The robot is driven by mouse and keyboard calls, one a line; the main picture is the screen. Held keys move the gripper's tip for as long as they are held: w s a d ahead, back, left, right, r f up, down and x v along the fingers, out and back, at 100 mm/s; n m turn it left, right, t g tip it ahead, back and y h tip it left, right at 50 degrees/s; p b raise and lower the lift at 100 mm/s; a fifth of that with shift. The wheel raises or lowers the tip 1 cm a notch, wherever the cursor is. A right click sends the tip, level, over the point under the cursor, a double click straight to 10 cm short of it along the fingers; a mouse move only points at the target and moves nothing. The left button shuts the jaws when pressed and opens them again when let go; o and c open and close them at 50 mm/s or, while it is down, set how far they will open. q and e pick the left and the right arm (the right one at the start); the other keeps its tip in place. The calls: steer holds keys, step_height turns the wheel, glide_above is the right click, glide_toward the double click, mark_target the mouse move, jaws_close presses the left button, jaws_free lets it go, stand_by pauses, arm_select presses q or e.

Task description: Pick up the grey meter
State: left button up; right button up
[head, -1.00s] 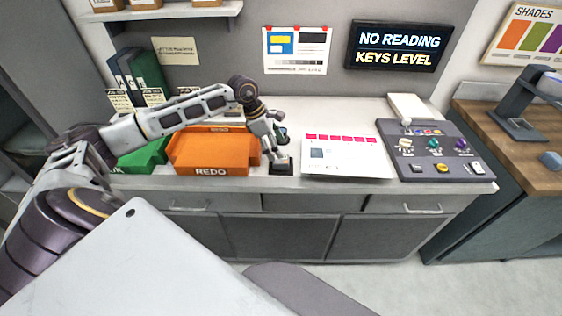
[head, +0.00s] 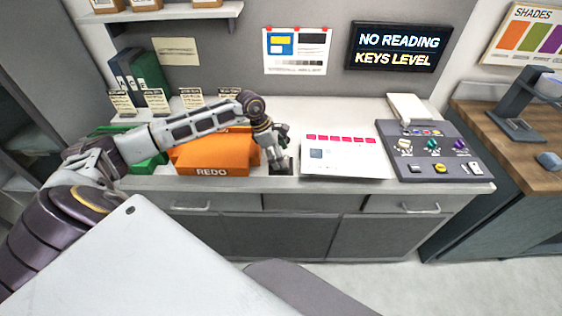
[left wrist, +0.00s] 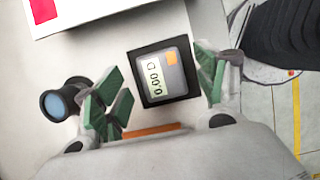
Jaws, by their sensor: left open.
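The grey meter (left wrist: 165,74) shows in the left wrist view, with a pale display reading 0.00 D and an orange patch. It sits in a square black holder (left wrist: 140,64) on the white worktop. My left gripper (left wrist: 160,90) is open, with one green-padded finger on each side of the meter and apart from it. In the head view my left gripper (head: 276,156) is low over the worktop, above the dark holder (head: 288,164). There the meter is mostly hidden behind the gripper. My right gripper is out of view.
The orange REDO tray (head: 210,155) is just left of the gripper. A white printed board (head: 345,158) lies to the right, then a dark panel with coloured knobs (head: 435,150).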

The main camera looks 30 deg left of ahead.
arm_select(q)
steer(key=shift+x, duration=1.3)
steer(key=shift+c, duration=0.3)
steer(key=c, duration=1.1)
steer(key=shift+r, duration=0.45)
step_height(320, 180, up, 9)
steer(key=shift+r+b, duration=0.1)
steer(key=shift+b, duration=0.6)
